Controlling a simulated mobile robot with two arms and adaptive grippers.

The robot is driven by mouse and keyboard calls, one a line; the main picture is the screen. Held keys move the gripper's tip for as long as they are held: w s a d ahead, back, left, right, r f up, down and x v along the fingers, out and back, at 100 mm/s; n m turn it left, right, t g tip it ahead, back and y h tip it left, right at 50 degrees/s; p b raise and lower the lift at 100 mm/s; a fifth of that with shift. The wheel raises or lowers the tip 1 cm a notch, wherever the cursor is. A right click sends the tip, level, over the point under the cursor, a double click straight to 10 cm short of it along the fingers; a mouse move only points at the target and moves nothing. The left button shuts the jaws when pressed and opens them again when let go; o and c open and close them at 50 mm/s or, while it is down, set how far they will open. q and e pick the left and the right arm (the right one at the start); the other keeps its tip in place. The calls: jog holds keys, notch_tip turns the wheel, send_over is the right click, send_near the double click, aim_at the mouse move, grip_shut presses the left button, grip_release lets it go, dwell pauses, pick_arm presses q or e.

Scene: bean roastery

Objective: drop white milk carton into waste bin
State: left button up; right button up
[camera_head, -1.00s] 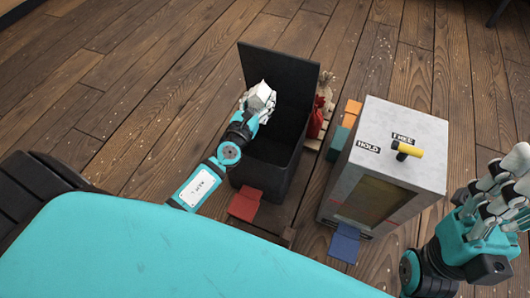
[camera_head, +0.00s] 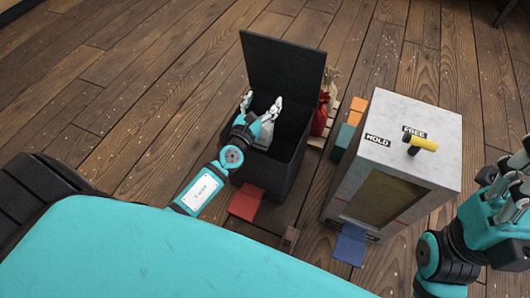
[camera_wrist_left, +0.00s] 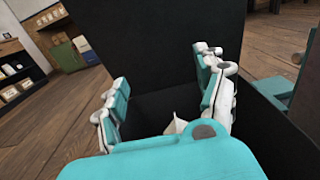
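The black waste bin (camera_head: 285,172) stands open in the head view, with its tall lid (camera_head: 283,70) raised at the back. My left gripper (camera_head: 261,104) is over the bin opening, its fingers spread apart. A pale piece of the white milk carton (camera_head: 262,126) shows between and below the fingers; it also shows low between the fingers in the left wrist view (camera_wrist_left: 177,125). Most of the carton is hidden, and I cannot tell whether it still touches the hand. My right gripper (camera_head: 512,185) is at the right edge, fingers extended, nothing seen in it, partly cut off.
A grey box-shaped machine (camera_head: 415,125) with a yellow-handled lever (camera_head: 424,143) and a blue pedal (camera_head: 348,245) stands right of the bin. A red pedal (camera_head: 246,203) is at the bin's front. A red sack (camera_head: 321,115) lies behind. Wooden floor to the left is clear.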

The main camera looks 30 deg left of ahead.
pick_arm(q)
jog(key=shift+o, duration=0.2)
jog(key=shift+s, duration=0.1)
jog(key=s, duration=1.1)
jog(key=shift+s+d, duration=0.35)
jog(key=shift+s, duration=0.05)
